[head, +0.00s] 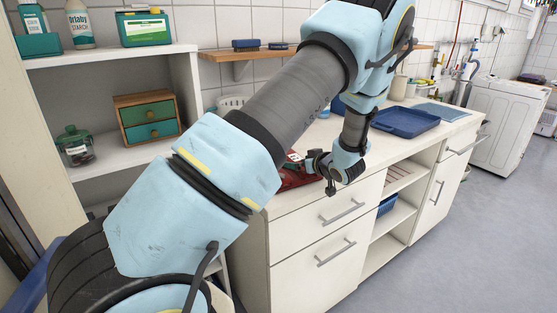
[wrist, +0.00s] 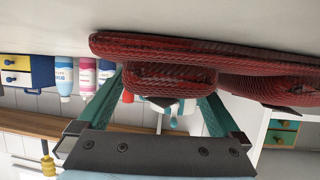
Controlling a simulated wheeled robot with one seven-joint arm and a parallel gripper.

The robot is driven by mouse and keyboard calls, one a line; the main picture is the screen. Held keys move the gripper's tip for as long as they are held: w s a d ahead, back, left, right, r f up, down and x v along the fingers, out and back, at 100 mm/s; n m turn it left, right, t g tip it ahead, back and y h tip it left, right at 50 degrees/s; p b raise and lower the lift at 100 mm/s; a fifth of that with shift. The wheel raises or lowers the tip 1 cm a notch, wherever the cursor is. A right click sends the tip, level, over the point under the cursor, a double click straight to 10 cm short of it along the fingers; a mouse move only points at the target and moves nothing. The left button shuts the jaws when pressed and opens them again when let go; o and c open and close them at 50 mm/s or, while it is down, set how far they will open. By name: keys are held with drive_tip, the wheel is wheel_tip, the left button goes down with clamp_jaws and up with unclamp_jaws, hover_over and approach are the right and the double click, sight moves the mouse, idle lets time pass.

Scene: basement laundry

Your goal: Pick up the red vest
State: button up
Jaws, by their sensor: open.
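The red vest (head: 290,182) lies folded on the white counter near its left front end, partly hidden behind my arm in the head view. In the wrist view its dark red ribbed folds (wrist: 215,50) spread across the top, with one thick fold reaching between my fingers. My gripper (head: 320,170) is at the vest's right side in the head view. In the wrist view my gripper (wrist: 162,90) has its two teal fingers apart, with the fold between them. I cannot tell whether either finger touches the cloth.
A blue tray (head: 405,122) sits farther along the counter (head: 440,132). Drawers and open shelves are below. A shelf unit at left holds a small drawer box (head: 147,119), a jar (head: 75,147) and detergent containers. Grey floor is free at right.

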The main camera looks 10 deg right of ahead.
drive_tip(key=shift+w+a+f, duration=0.1)
drive_tip(key=shift+w, duration=0.1)
clamp_jaws()
idle(0.7)
